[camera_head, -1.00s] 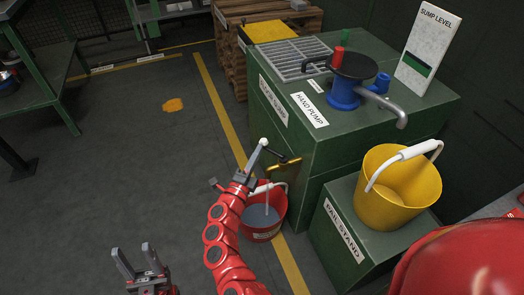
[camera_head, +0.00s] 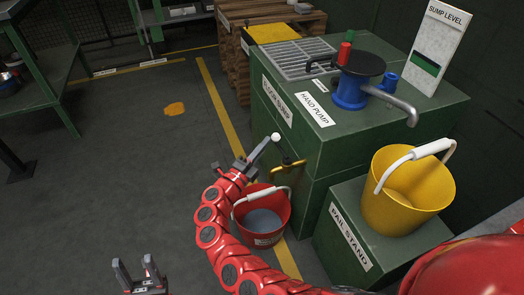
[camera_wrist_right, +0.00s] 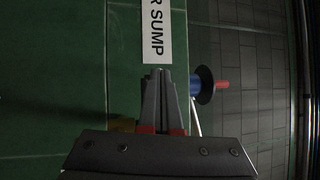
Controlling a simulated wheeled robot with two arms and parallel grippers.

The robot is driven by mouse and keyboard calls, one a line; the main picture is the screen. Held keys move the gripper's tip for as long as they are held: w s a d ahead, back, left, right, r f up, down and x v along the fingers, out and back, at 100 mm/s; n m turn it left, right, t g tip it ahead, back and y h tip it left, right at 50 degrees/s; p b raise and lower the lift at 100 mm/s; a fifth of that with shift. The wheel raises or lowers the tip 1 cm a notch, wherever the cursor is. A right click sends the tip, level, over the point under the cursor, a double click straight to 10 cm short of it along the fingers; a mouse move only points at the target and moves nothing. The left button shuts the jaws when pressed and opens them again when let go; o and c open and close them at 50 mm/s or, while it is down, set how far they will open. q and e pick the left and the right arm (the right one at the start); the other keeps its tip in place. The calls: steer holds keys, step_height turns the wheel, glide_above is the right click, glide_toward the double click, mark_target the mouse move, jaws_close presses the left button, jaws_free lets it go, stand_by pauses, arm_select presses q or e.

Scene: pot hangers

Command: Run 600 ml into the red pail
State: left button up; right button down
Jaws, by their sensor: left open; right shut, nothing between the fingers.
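The red pail (camera_head: 277,226) stands upright on the floor beside the green pump cabinet, with greyish water inside and its white-gripped handle up across the rim. A brass tap (camera_head: 290,167) with a dark handle sticks out of the cabinet above the pail; no stream shows below it. My right gripper (camera_head: 274,139) is shut and empty, its tips just left of and above the tap, a white spot at their end. In the right wrist view the shut fingers (camera_wrist_right: 161,75) point at the sump label. My left gripper (camera_head: 136,268) is open and empty, low at the left.
A yellow pail (camera_head: 400,205) stands on the green pail stand (camera_head: 330,260). The blue hand pump (camera_head: 350,92) and the sump level board (camera_head: 432,45) top the cabinet (camera_head: 380,140). The floor left of the yellow line is mostly clear.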

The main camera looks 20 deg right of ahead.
steer(key=shift+w+d, duration=0.2)
steer(key=shift+d, duration=0.1)
stand_by(0.5)
